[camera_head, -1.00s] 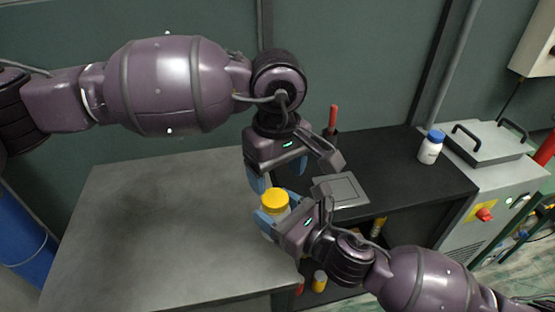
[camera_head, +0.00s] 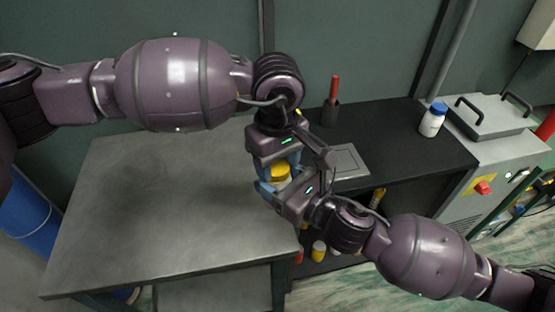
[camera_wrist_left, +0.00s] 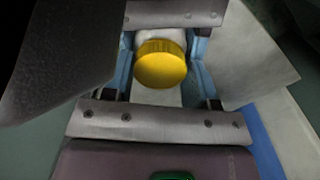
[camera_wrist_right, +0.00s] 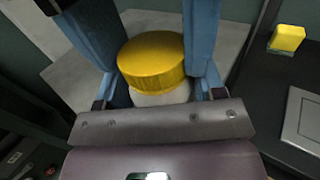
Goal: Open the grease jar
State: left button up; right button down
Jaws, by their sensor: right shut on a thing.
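The grease jar has a yellow lid (camera_head: 280,173) and a white body, mostly hidden by fingers in the head view. The lid also shows in the left wrist view (camera_wrist_left: 160,65) and the right wrist view (camera_wrist_right: 152,60), with the white body (camera_wrist_right: 160,96) below it. My right gripper (camera_head: 273,188) is shut on the jar body and holds it upright near the bench's right edge. My left gripper (camera_head: 277,166) is just above the jar, its blue fingers apart on either side of the lid. The lid is still on the jar.
The grey bench (camera_head: 150,210) is bare to the left. On the dark counter (camera_head: 400,150) at right stand a holder with a red-handled tool (camera_head: 333,92) and a white bottle with a blue cap (camera_head: 433,120). A grey machine (camera_head: 490,125) is beyond it. Containers (camera_head: 318,250) sit on a shelf below.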

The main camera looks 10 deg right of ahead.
pick_arm(q)
jog(key=shift+d+r, duration=0.1)
jog(key=c, duration=0.3)
jog(key=n, duration=0.7)
jog(key=shift+w+d, duration=0.1)
jog(key=shift+c, duration=0.2)
jog(key=n, duration=0.5)
jog(key=shift+w+r+n, duration=0.1)
jog(key=shift+r+n, duration=0.05)
jog(key=shift+n, duration=0.15)
jog(key=n, duration=0.7)
jog(key=shift+w, duration=0.15)
jog(key=n, duration=0.6)
jog(key=shift+a+n, duration=0.25)
jog(key=shift+n, duration=0.15)
jog(key=n, duration=0.5)
jog(key=shift+n, duration=0.4)
jog(key=n, duration=0.5)
jog(key=shift+a, duration=0.1)
jog(key=n, duration=0.6)
jog(key=shift+s, duration=0.2)
jog(key=n, duration=0.4)
jog(key=shift+s, duration=0.1)
